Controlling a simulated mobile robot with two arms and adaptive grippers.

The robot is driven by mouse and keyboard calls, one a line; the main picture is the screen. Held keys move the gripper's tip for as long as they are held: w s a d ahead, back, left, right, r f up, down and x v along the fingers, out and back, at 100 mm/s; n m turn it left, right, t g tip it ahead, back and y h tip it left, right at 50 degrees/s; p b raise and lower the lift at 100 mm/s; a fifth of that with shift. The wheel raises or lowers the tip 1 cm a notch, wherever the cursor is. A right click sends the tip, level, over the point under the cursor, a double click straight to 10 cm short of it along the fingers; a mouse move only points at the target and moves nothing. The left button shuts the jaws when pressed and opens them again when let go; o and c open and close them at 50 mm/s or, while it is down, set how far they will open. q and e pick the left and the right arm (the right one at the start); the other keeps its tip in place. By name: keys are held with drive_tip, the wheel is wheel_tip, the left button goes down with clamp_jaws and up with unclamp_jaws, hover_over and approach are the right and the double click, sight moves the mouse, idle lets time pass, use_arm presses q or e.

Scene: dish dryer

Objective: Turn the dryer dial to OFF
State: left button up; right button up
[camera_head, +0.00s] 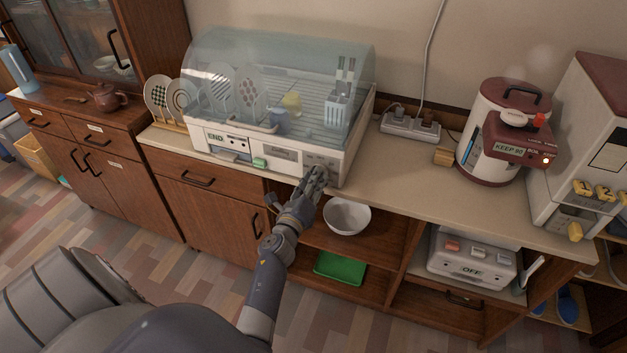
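The dish dryer (274,154) stands on the counter, with a clear domed lid (300,62) closed over its rack. Dishes and a utensil holder show inside. A green-lettered END label is on the left of its front panel.
A power strip (410,124), a hot-water pot (489,140) and a white dispenser (578,140) stand to the right on the counter. A white bowl (347,217) and a green tray (340,268) sit on shelves below. Plates (157,92) stand left of the dryer.

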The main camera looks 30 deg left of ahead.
use_arm(q)
clamp_jaws()
drive_tip(key=shift+w+n+p, duration=0.1)
drive_tip(key=shift+n+p, duration=1.45)
drive_tip(key=shift+n, duration=11.75)
use_arm(e)
drive_tip(key=shift+w+a+r, duration=0.2)
drive_tip(key=shift+w+r, duration=0.2)
drive_tip(key=shift+r, duration=0.4)
drive_tip(key=shift+w+a+r, duration=0.2)
drive_tip(key=shift+w+r, duration=0.15)
drive_tip(key=shift+r, duration=0.45)
use_arm(q)
drive_tip(key=shift+n, duration=0.3)
